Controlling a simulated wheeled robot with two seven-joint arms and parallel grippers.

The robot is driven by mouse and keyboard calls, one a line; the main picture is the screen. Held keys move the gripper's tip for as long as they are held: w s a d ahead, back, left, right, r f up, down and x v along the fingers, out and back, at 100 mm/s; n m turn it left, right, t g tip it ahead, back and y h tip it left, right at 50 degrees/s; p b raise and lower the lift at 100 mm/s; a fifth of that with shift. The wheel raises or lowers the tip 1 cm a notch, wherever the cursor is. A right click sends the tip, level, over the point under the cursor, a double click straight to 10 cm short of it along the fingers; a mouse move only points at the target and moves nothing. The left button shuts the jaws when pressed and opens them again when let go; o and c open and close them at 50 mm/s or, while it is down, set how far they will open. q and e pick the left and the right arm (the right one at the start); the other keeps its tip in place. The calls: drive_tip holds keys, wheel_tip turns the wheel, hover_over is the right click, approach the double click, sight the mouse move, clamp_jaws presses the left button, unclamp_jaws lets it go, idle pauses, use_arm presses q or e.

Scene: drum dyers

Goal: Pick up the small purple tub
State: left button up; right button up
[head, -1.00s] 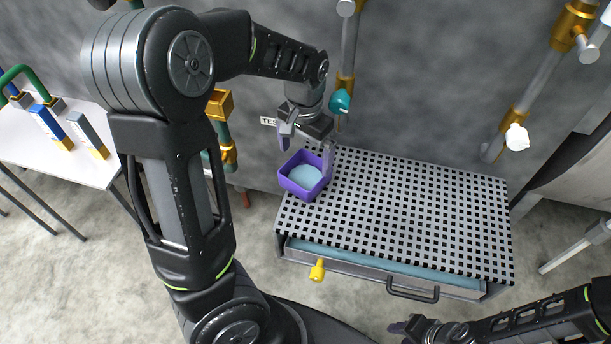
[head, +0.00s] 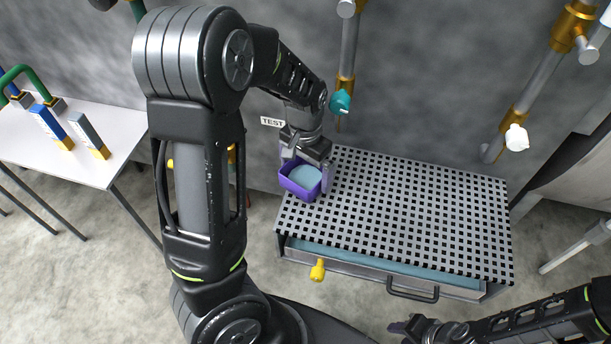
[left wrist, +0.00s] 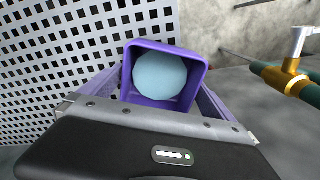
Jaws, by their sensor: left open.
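The small purple tub (head: 299,190) stands at the left corner of the perforated metal table top, with pale blue contents inside. It also shows in the left wrist view (left wrist: 187,101), with a round pale blue surface within its square rim. My left gripper (head: 307,171) is open at the tub, with one finger on either side of it. Whether the fingers touch its walls I cannot tell. My right gripper (head: 405,328) is at the bottom of the head view, away from the tub; its jaws are not clear.
The perforated table (head: 420,210) is bare to the right of the tub. A teal knob on a pipe (head: 340,102) is behind. A white side table (head: 95,150) stands at left.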

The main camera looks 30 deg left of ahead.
sight(305, 182)
use_arm(q)
drive_tip(key=shift+c, duration=0.6)
drive_tip(key=c, duration=1.2)
drive_tip(key=shift+o, duration=0.2)
drive_tip(key=shift+r, duration=0.2)
drive_tip(key=shift+s+d+r, duration=0.1)
drive_tip(key=shift+r, duration=0.1)
wheel_tip(305, 182, up, 7)
drive_tip(key=s+d+b, duration=0.3)
drive_tip(key=s, duration=0.6)
drive_tip(key=s+d+b, duration=0.3)
drive_tip(key=s+b, duration=0.1)
drive_tip(key=s, duration=0.5)
drive_tip(key=shift+s+d+f, duration=0.2)
drive_tip(key=shift+s+f, duration=0.1)
drive_tip(key=shift+f, duration=0.05)
